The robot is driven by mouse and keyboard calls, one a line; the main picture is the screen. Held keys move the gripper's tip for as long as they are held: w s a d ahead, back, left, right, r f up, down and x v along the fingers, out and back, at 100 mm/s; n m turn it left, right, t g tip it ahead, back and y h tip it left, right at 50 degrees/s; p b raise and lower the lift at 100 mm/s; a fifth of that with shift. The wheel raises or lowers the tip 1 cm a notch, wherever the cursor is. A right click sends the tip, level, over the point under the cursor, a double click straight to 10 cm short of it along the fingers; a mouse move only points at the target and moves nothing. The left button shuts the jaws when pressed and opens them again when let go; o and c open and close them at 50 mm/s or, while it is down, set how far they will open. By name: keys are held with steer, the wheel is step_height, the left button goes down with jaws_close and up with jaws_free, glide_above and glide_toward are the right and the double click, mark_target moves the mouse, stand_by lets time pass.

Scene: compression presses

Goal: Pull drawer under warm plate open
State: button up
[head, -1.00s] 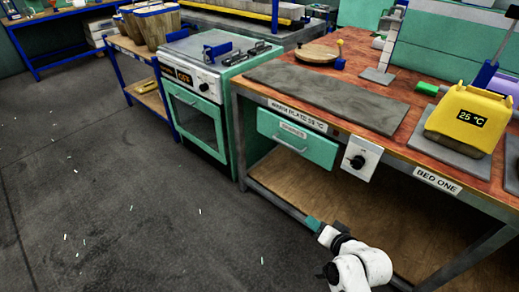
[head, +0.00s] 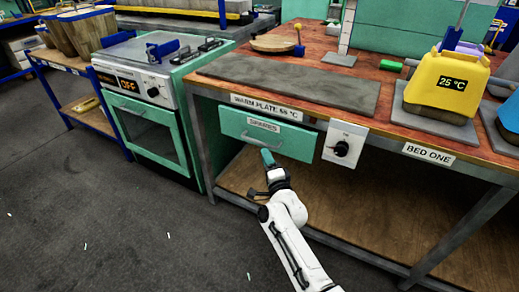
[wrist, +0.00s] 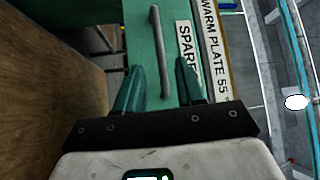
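The green drawer (head: 293,142) labelled "SPARES" is shut under the bench top, below the grey warm plate (head: 295,83). Its bar handle (head: 262,142) runs across its front; in the wrist view the handle (wrist: 160,50) stands upright between and ahead of the fingers. My gripper (head: 268,158) is just below and in front of the handle in the head view. In the wrist view its two green fingers (wrist: 157,80) are spread apart with nothing clamped between them. The "SPARES" label (wrist: 187,50) lies beside the right finger.
A white dial box (head: 344,143) is right of the drawer. A green oven (head: 155,125) stands left of the bench. The wooden lower shelf (head: 350,218) lies below the drawer. Open grey floor (head: 100,235) is in front.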

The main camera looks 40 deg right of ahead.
steer(key=b+x, duration=0.1)
steer(key=x, duration=0.5)
steer(key=shift+b, duration=0.3)
steer(key=shift+c, duration=0.4)
jaws_close()
